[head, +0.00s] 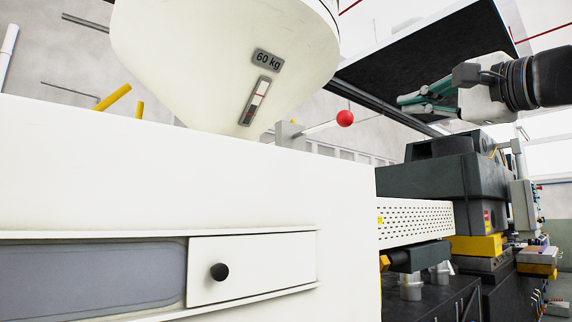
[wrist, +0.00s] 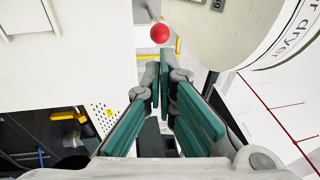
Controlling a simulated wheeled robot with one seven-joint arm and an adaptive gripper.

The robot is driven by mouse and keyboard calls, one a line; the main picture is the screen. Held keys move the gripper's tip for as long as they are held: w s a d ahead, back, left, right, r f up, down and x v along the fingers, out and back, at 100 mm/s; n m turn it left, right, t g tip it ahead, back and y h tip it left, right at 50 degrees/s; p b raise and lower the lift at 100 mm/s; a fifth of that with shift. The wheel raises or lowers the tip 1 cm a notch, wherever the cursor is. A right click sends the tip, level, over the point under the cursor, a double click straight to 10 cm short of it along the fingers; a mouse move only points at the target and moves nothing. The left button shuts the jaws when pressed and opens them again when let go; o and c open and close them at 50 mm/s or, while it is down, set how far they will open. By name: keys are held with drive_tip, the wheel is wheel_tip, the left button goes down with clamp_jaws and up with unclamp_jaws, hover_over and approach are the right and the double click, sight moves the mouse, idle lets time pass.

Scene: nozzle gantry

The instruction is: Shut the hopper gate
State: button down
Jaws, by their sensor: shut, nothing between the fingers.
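The white hopper (head: 215,50) narrows downward at the top of the head view, with a 60 kg label on it. At its lower right, a thin pale rod (head: 318,128) sticks out of a grey block and ends in a red ball knob (head: 345,118). The knob also shows in the wrist view (wrist: 160,33), just beyond my fingertips. The gate plate itself is hidden. My gripper (head: 402,104) comes in from the right with its green-padded fingers shut and empty. In the head view it is right of the knob and slightly higher, apart from it.
A white machine housing (head: 190,175) fills the lower left, with a sliding panel (head: 250,268) bearing a black knob. A dark overhead panel (head: 430,55) is above my gripper. Dark machinery (head: 430,175) and a perforated white guard (head: 415,222) stand below it.

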drive_tip(key=p, duration=0.3)
approach(322, 125)
drive_tip(key=shift+s+d+r, duration=0.25)
drive_tip(key=shift+d+r, duration=0.45)
drive_tip(key=shift+d, duration=0.35)
drive_tip(key=shift+w, duration=0.15)
drive_tip(key=w+a, duration=0.1)
drive_tip(key=w, duration=0.1)
drive_tip(key=w+a, duration=0.3)
drive_tip(key=w, duration=0.1)
drive_tip(key=shift+w+a, duration=0.25)
drive_tip(key=shift+a, duration=0.3)
drive_tip(key=shift+r, duration=0.1)
drive_tip(key=shift+b, duration=0.35)
